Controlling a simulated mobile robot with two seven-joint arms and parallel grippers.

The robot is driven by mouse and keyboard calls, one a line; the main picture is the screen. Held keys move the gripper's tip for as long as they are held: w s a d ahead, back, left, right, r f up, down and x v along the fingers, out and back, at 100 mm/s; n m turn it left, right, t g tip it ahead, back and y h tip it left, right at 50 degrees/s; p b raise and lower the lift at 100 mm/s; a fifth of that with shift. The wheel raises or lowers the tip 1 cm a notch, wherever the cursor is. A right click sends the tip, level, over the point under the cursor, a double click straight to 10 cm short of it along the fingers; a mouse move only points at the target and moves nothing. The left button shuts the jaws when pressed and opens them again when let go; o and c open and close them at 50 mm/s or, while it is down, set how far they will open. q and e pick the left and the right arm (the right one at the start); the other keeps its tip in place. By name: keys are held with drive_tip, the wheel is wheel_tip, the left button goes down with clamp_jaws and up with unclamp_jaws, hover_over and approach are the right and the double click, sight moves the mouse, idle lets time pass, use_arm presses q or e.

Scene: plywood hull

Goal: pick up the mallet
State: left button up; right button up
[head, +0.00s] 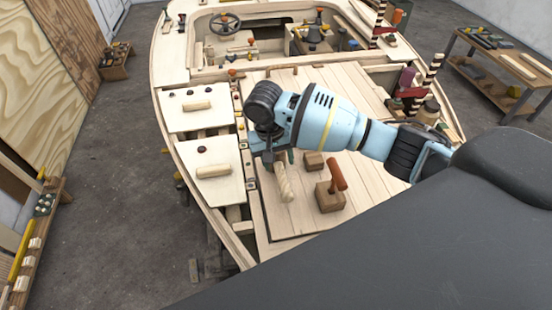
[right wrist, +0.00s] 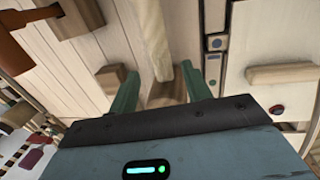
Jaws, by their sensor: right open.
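The mallet has a pale turned handle (head: 284,184) that lies on the plank deck in the head view. In the right wrist view the handle (right wrist: 156,40) runs from the top edge down to a brown wooden head (right wrist: 166,93). My right gripper (head: 278,156) is over the head end, which its wrist hides in the head view. In the right wrist view the open green fingers (right wrist: 163,85) stand on either side of the head, with gaps. Whether they reach down to its level is hard to tell. My left gripper is not in view.
A wooden block with an orange handle (head: 330,190) and a small brown block (head: 314,161) stand right of the mallet. Pale hatch panels with handles (head: 214,173) lie to the left. Clear planks (head: 370,185) are further right.

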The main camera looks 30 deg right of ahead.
sight(279, 168)
drive_tip(key=shift+f, duration=0.25)
drive_tip(key=f, duration=0.4)
drive_tip(key=shift+d+f, duration=0.3)
drive_tip(key=shift+c, duration=0.3)
drive_tip(key=c, duration=1)
drive_tip(key=shift+r, duration=0.1)
clamp_jaws()
drive_tip(key=shift+r, duration=0.1)
